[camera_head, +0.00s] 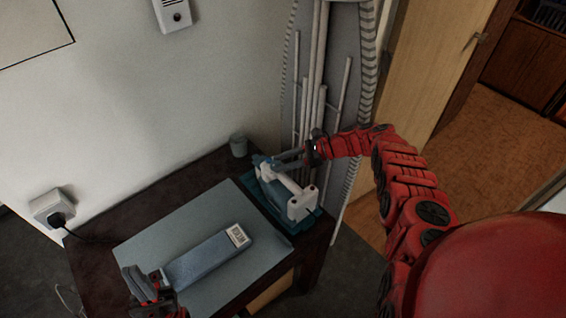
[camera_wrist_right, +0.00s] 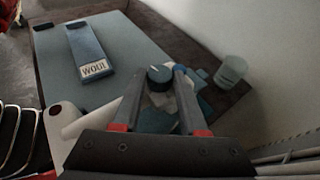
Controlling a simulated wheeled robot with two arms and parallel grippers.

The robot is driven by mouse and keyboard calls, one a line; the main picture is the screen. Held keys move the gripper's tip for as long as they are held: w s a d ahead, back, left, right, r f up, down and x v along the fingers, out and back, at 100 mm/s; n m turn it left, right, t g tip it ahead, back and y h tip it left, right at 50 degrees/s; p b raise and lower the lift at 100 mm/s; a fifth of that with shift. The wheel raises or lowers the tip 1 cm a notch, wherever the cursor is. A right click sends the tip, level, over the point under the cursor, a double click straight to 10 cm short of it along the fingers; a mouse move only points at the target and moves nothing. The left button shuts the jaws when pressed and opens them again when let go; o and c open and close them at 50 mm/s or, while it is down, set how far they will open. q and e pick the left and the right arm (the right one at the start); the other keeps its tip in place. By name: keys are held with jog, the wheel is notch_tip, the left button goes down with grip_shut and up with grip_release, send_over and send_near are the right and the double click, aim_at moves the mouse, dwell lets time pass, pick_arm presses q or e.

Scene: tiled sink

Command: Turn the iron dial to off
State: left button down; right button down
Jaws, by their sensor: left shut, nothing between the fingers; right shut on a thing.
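The iron (camera_head: 296,204), white and teal, rests on a teal stand (camera_head: 262,206) at the right end of the dark table. The round dark-teal dial (camera_wrist_right: 159,75) shows in the right wrist view between the fingertips. My right gripper (camera_head: 277,161) reaches the iron's far end from the right. In the right wrist view the right gripper (camera_wrist_right: 159,72) is shut on the dial, one finger on each side. The dial's markings are too small to read. My left gripper (camera_head: 152,281) is shut and empty above the table's front left, away from the iron.
A grey-blue mat (camera_head: 150,238) covers much of the table and bears a long blue labelled block (camera_head: 205,262). A cup (camera_head: 238,145) stands at the table's back corner. A wall socket (camera_head: 50,207) with a plug is at left. A white radiator-like rack (camera_head: 320,90) stands behind the iron.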

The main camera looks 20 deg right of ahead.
jog(key=shift+c, duration=2.2)
grip_release()
jog(key=shift+a, duration=0.1)
jog(key=shift+r, duration=0.15)
